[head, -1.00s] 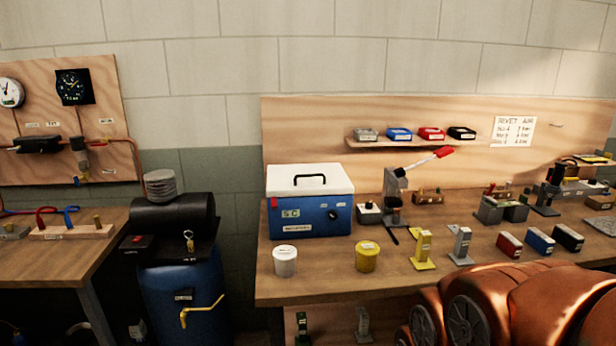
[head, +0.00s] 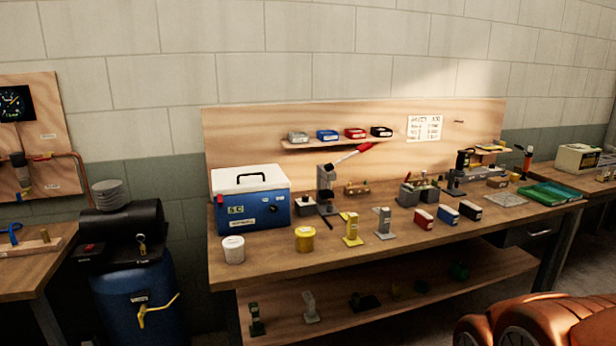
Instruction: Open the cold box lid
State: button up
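The cold box (head: 262,212) is a blue box with a white lid (head: 247,179) and a black handle on top. It stands at the left end of the wooden workbench, against the back board. The lid is shut. A label and a small dark knob show on its front, and a red piece shows at its left front corner. Part of my orange arm (head: 535,322) shows at the lower right, apart from the box. My gripper is not in view.
A white tub (head: 233,249) and a yellow tub (head: 305,239) stand in front of the cold box on the workbench (head: 270,262). A lever press (head: 326,190) stands right of it. A blue barrel (head: 138,300) stands left of the bench. Several small blocks and stands fill the bench's middle.

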aim_at(261, 178)
jog(key=u, duration=0.9)
jog(key=k, duration=0.15)
jog(key=z, duration=1.3)
jog(key=i, duration=1.9)
jog(key=u, duration=1.7)
jog(key=i, duration=0.85)
jog(key=u, duration=0.85)
